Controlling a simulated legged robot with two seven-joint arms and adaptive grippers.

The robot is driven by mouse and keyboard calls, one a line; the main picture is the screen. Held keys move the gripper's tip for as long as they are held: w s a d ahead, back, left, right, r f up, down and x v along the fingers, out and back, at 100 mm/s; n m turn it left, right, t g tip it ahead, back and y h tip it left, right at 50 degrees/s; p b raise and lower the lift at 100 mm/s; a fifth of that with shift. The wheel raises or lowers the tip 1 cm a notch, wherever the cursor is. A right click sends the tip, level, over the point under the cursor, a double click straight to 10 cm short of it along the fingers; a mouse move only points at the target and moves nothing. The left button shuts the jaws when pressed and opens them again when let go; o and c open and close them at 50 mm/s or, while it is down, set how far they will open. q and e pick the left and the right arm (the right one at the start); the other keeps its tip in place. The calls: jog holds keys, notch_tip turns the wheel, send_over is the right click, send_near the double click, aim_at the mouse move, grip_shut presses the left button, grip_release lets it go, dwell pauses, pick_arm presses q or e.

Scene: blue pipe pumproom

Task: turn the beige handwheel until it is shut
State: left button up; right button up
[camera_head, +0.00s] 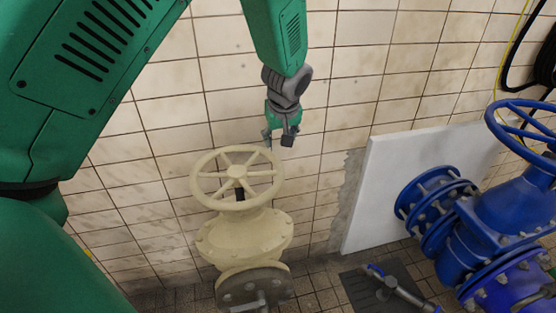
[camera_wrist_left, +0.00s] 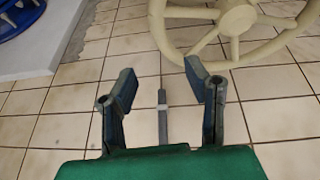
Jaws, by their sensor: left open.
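The beige handwheel (camera_head: 207,163) sits on top of a beige valve (camera_head: 245,237) in front of the tiled wall. It lies roughly level and has several spokes. My left gripper (camera_head: 279,139) hangs just behind and to the right of the wheel's rim, close to it; in the head view I cannot tell whether they touch. In the left wrist view the two fingers (camera_wrist_left: 160,88) are spread apart with nothing between them. The handwheel (camera_wrist_left: 237,22) shows there at the top right, beyond the fingertips. My right gripper is in neither view.
A blue valve with a blue handwheel (camera_head: 520,122) stands at the right. A white panel (camera_head: 385,180) leans at the wall between the valves. A dark floor plate (camera_head: 370,288) with a small pipe fitting lies below. Black hose (camera_head: 542,65) hangs at the upper right.

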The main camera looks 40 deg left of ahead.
aim_at(277, 161)
pick_arm(q)
jog(key=x, duration=1.3)
jog(key=shift+a+f+p, duration=0.1)
jog(key=shift+a+p, duration=0.05)
jog(key=shift+p, duration=0.25)
grip_shut()
